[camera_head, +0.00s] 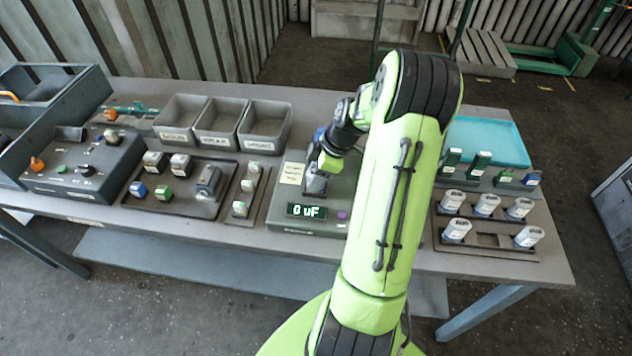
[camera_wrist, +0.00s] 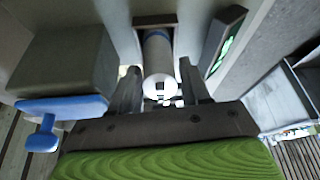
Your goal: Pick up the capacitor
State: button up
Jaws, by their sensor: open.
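A white and grey cylindrical capacitor (camera_wrist: 158,58) shows in the wrist view between the two fingers of my gripper (camera_wrist: 160,75). The fingers are open, one on each side of it; I cannot tell whether either touches it. In the head view my gripper (camera_head: 317,182) is low over the grey tester (camera_head: 285,222), whose display reads 0 uF. The capacitor at the gripper cannot be made out clearly there. Several other white capacitors (camera_head: 487,204) stand in a dark rack (camera_head: 478,250) at the right, which has an empty place in its front row.
A tray of small parts (camera_head: 190,206) and a narrow tray (camera_head: 240,220) lie left of the tester. Three grey bins (camera_head: 217,124) stand behind them. A grey control box (camera_head: 85,185) is at far left, a turquoise tray (camera_head: 490,137) at back right.

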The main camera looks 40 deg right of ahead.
jog(key=c, duration=0.6)
notch_tip(320, 180, up, 10)
jog(key=shift+r+p, duration=0.1)
jog(key=shift+p, duration=0.65)
jog(key=shift+c, duration=0.4)
